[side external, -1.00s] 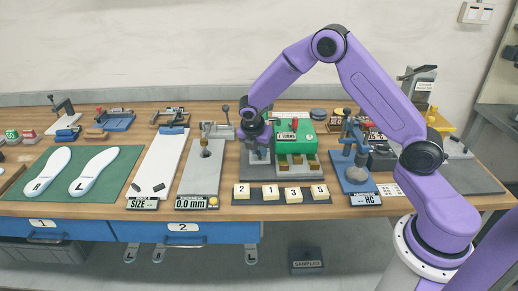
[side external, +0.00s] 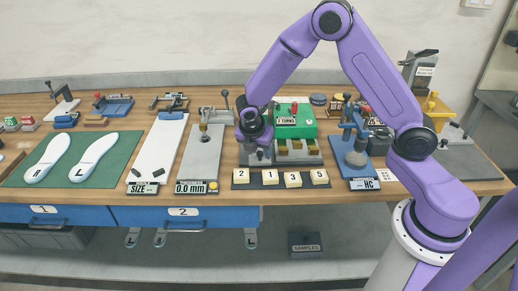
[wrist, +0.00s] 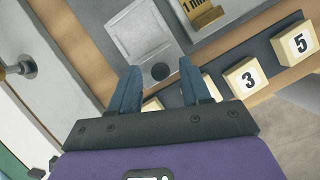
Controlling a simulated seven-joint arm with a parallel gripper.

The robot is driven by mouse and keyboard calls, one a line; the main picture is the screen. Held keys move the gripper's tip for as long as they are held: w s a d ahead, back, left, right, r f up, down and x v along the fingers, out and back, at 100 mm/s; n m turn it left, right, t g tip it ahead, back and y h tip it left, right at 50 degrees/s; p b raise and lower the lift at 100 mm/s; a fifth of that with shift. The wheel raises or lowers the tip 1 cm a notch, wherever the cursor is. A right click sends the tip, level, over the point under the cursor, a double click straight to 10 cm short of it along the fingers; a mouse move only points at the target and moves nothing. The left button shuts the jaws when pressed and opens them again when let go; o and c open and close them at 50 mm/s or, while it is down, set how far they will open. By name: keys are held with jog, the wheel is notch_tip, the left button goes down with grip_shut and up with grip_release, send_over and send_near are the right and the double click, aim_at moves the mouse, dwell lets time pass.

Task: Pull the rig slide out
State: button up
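The task's rig slide appears to be the pale grey plate (wrist: 138,32) with a dark round knob or hole (wrist: 160,71) at its near end, in the wrist view. I cannot tell which part of it moves. My gripper (wrist: 160,66) points down over that end, its two blue-grey fingers apart on either side of the dark round spot. Nothing is held between them. In the side view my gripper (side external: 257,155) is low over the left part of the grey base, left of the green box (side external: 296,122). Contact with the plate cannot be made out.
Numbered cream blocks (side external: 292,179) stand in a row on a dark strip just in front. A grey board with a brass post (side external: 203,128) lies to the left, and a blue stand (side external: 357,165) to the right. The bench's front edge is close.

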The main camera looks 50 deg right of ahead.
jog(key=v, duration=1.7)
jog(key=shift+a+r, duration=0.15)
jog(key=s+d+f+m+y, duration=0.1)
jog(key=s+m, duration=0.4)
jog(key=s, duration=0.9)
jog(key=s+d+f+m+g+y, duration=0.1)
jog(key=s+m, duration=0.4)
jog(key=s, duration=1)
jog(key=shift+d+g+y, duration=0.3)
jog(key=shift+d+y, duration=0.15)
jog(key=shift+y, duration=0.75)
